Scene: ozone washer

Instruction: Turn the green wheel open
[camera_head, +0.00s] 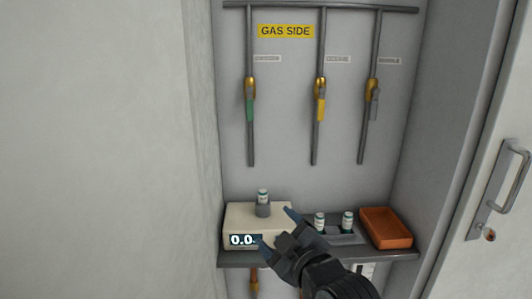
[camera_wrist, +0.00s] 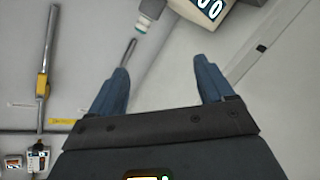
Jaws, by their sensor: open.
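I see no round green wheel in either view. A green lever handle (camera_head: 250,108) hangs straight down below a brass valve body (camera_head: 250,87) on the left pipe, under the yellow "GAS SIDE" sign (camera_head: 286,31). My gripper (camera_head: 277,228) is well below that handle, in front of the shelf, with its blue fingers apart and nothing between them. In the wrist view my gripper (camera_wrist: 161,70) is open and empty too. The green handle cannot be made out in the wrist view.
A cream meter (camera_head: 236,217) with a lit display holds a vial (camera_head: 263,197). Two vials in a grey rack (camera_head: 345,239) and an orange tray (camera_head: 386,228) share the shelf. Yellow (camera_head: 321,109) and grey (camera_head: 374,106) handles hang on the other pipes. Cabinet walls close both sides.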

